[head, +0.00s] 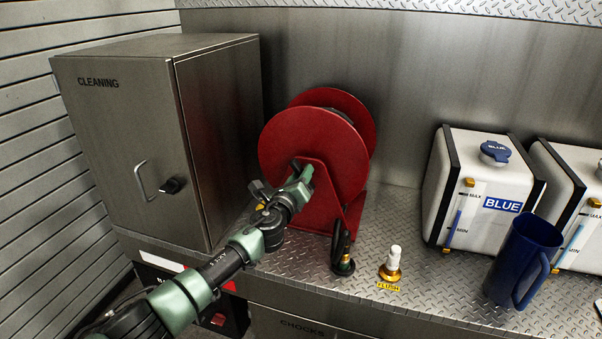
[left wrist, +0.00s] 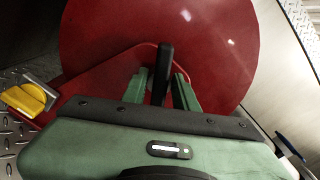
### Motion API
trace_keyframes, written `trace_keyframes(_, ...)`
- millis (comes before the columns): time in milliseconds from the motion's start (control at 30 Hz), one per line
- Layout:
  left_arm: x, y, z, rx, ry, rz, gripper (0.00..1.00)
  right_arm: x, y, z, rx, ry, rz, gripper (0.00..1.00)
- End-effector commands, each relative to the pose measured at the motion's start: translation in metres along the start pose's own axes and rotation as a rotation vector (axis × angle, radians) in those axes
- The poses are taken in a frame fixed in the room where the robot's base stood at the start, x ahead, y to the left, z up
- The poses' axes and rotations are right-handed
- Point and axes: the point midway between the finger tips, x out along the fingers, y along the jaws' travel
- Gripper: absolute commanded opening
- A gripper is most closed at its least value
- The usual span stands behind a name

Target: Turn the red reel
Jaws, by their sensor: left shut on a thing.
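The red reel (head: 308,148) stands on the metal counter, its two round discs upright on a red stand (head: 351,219). It fills the upper part of the left wrist view (left wrist: 205,40). My left gripper (head: 303,170) is at the front face of the reel. In the left wrist view its two green fingers (left wrist: 160,90) are closed around a black upright handle (left wrist: 162,66) in front of the red disc. The lower end of the handle is hidden by the gripper. My right gripper is not in view.
A grey CLEANING cabinet (head: 122,135) stands left of the reel. A hose nozzle (head: 343,254) and a brass FLUSH fitting (head: 391,265) are in front of it. White BLUE tanks (head: 480,190) and a blue jug (head: 522,262) stand at right.

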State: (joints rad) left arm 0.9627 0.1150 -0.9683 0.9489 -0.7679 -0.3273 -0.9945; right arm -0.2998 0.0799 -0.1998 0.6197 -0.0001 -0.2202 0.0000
Motion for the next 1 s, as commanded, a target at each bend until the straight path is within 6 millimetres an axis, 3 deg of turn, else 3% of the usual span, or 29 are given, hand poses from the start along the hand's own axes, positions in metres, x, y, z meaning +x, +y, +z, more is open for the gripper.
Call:
trace_keyframes(500,-0.001,-0.001,-0.002,0.385,0.003,0.001,0.00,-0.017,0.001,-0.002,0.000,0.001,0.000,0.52)
trace_keyframes(1000,-0.001,0.000,-0.003,0.484,0.004,0.001,0.00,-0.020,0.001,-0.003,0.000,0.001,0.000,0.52)
